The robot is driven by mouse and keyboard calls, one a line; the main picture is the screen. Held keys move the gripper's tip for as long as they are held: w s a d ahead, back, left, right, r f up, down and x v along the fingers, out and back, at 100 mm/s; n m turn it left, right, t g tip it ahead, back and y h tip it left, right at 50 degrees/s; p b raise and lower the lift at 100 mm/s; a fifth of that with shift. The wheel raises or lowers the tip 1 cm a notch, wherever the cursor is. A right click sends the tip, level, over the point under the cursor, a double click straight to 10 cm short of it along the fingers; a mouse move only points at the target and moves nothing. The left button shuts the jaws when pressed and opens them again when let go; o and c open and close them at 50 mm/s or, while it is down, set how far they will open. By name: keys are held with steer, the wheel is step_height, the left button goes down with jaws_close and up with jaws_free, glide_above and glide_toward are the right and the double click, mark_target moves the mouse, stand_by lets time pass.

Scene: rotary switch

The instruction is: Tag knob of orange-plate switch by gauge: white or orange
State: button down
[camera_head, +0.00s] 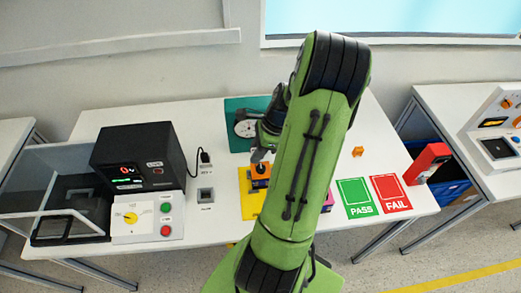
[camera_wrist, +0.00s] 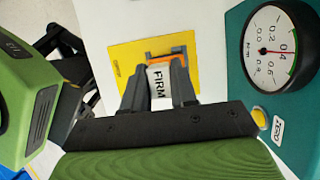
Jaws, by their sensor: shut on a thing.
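My gripper (camera_head: 260,157) is over the yellow-orange plate (camera_head: 248,206); in the wrist view (camera_wrist: 158,66) its two black fingers are shut on a white tag (camera_wrist: 158,84) lettered FIRM. An orange part (camera_wrist: 167,55) lies right behind the tag, over the yellow-orange plate (camera_wrist: 128,62). I cannot tell whether tag and orange part touch. The switch knob is mostly hidden by the fingers and tag. The round gauge (camera_wrist: 282,48) is on a teal board, its red needle near 0.4; it also shows in the head view (camera_head: 245,128). A separate small orange piece (camera_head: 357,151) lies on the table.
A green PASS card (camera_head: 357,198) and red FAIL card (camera_head: 391,192) lie at right, near a red box (camera_head: 427,163). A black meter box (camera_head: 138,158) stands left. A yellow button (camera_wrist: 259,116) is beside the gauge. My arm hides the table's middle.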

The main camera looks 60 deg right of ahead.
mark_target(261, 168)
steer(key=f+b, duration=0.1)
steer(key=f, duration=0.1)
steer(key=s+d+f+b, duration=0.1)
steer(key=shift+s+f+b, duration=0.1)
steer(key=shift+f+b, duration=0.15)
steer(key=shift+b, duration=0.1)
steer(key=shift+a+f, duration=0.1)
steer(key=shift+a, duration=0.1)
steer(key=shift+d, duration=0.1)
steer(key=shift+p, duration=0.8)
stand_by(0.7)
steer(key=shift+f+b, duration=0.55)
steer(key=shift+f, duration=0.2)
steer(key=shift+r+p, duration=0.6)
steer(key=shift+p, duration=0.15)
